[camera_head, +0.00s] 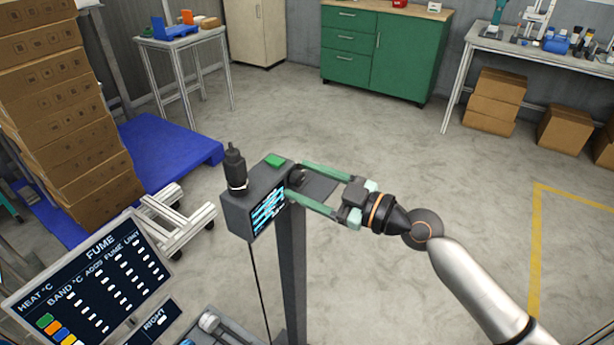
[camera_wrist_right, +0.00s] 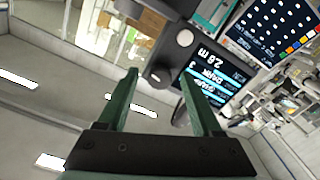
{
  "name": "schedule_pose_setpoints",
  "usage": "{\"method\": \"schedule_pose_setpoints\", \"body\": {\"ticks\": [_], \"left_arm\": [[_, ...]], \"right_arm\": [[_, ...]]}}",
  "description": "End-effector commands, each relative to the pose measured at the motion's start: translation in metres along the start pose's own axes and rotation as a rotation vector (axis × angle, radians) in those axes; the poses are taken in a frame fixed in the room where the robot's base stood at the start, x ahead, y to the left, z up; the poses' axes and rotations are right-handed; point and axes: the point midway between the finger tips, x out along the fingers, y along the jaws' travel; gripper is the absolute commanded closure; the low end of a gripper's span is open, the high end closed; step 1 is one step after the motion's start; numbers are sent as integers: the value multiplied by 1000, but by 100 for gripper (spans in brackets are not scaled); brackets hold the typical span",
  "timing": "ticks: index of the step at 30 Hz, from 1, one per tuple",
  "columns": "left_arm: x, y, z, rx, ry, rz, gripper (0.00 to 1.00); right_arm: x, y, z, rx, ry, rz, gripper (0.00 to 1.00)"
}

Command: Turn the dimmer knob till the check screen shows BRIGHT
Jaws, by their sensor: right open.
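The dimmer knob (camera_head: 298,175) is a dark round part on the right side of a dark box (camera_head: 243,212) on a post. The check screen (camera_head: 268,210) is on the box's front, with cyan bands. In the right wrist view the check screen (camera_wrist_right: 209,82) is upside down, and one line appears to read DARK. My right gripper (camera_head: 295,181) is open, its two green fingers reaching to either side of the knob. In the right wrist view the knob (camera_wrist_right: 160,73) shows between the fingertips (camera_wrist_right: 158,75); I cannot tell whether they touch it. My left gripper is not in view.
A black cylinder (camera_head: 235,168) and a green button (camera_head: 275,160) are on top of the box. A tilted FUME board (camera_head: 92,278) stands at the lower left. Stacked cartons (camera_head: 70,120) and a blue pallet (camera_head: 165,155) are left. The floor to the right is clear.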

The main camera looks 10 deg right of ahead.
Motion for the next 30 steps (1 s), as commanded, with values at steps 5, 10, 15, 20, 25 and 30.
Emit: {"method": "schedule_pose_setpoints", "body": {"ticks": [5,10,15,20,25,30], "left_arm": [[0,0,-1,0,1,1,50],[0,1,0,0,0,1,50],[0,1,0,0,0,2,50],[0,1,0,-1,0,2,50],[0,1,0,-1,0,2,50],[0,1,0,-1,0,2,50]], "right_arm": [[1,0,0,-1,0,0,33],[1,0,0,0,0,0,43],[0,0,0,0,0,0,62],[0,0,0,0,0,0,80],[0,0,0,0,0,0,100],[0,0,0,0,0,0,100]]}}
